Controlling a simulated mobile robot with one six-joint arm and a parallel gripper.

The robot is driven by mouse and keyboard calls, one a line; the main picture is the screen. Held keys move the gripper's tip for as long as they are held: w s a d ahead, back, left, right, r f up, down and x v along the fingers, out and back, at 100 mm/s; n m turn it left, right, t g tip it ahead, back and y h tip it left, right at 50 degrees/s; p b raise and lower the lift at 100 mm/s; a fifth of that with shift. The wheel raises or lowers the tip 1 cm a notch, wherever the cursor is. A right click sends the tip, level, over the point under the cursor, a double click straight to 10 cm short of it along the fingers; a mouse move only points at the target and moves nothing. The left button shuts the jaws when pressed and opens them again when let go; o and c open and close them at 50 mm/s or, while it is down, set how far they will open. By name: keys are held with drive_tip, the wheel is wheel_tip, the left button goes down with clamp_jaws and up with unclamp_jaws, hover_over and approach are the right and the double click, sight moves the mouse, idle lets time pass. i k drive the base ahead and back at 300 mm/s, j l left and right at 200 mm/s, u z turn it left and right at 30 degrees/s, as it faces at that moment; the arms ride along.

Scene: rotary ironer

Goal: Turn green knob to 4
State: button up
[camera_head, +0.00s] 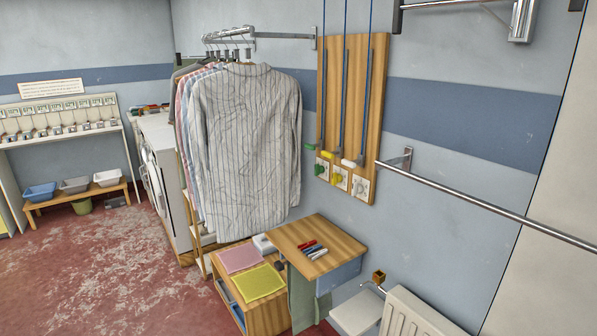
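A wooden panel (376,95) hangs on the wall right of the shirts. Three square white plates with knobs sit in a row at its bottom. The green knob (319,169) is on the leftmost plate. A yellow knob (337,178) is on the middle plate and a whitish knob (359,186) on the right one. The marks around the green knob are too small to read, so its setting cannot be told. Green, yellow and white handles hang above the plates on blue vertical lines. My gripper is not in view.
A striped shirt (246,140) and other garments hang left of the panel. Below stand a small wooden table (325,232) with pens and a lower bench with pink and yellow cloths. A metal rail (470,200) runs along the right wall above a radiator (412,315). Red floor (100,265) is open at left.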

sight(318, 169)
drive_tip(key=k+l+u, duration=0.15)
drive_tip(key=k+u, duration=0.15)
drive_tip(key=i+u, duration=0.15)
drive_tip(key=i, duration=0.9)
drive_tip(key=i+u, duration=0.2)
drive_tip(key=i, duration=0.8)
